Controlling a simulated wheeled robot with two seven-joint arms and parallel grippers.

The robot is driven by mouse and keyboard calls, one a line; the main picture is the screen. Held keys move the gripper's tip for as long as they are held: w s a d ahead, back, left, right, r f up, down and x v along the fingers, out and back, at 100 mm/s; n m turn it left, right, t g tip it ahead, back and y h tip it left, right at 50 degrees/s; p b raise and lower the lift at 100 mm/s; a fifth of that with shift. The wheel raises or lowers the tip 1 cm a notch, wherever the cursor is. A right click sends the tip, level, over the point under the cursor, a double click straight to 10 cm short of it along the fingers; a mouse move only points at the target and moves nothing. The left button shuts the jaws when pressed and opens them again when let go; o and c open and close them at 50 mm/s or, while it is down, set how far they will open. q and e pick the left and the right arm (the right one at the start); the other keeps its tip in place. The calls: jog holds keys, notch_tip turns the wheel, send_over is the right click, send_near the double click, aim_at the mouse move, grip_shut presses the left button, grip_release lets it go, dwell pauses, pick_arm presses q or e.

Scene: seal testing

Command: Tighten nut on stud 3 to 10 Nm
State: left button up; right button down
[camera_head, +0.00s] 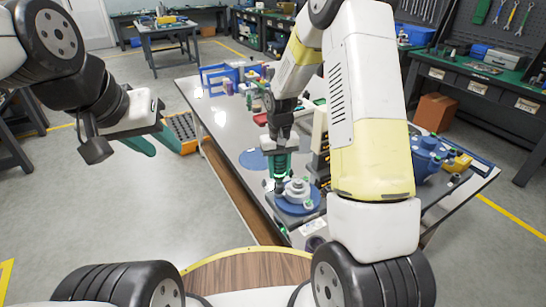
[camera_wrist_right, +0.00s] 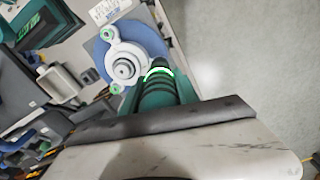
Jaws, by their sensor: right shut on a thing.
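My right gripper (camera_head: 279,140) is shut on a dark green cylindrical power tool (camera_head: 279,166) with a lit green ring, also seen in the right wrist view (camera_wrist_right: 162,88). The tool points down at the edge of a grey flange (camera_head: 297,190) on a round blue base (camera_head: 299,207). In the right wrist view the flange (camera_wrist_right: 124,68) shows two lugs with green-ringed fasteners, one upper (camera_wrist_right: 112,35) and one lower (camera_wrist_right: 116,88). The tool's tip hides the third side; contact with a nut cannot be told. My left gripper (camera_head: 166,149) is open and empty, left of the table.
The grey table (camera_head: 225,125) carries a blue rack (camera_head: 218,80) at the far end, a flat blue disc (camera_head: 253,160), and blue fittings (camera_head: 427,155) at the right. An upright device (camera_head: 320,135) stands close behind the tool.

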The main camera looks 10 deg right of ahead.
aim_at(279, 157)
jog(key=shift+r, duration=2.55)
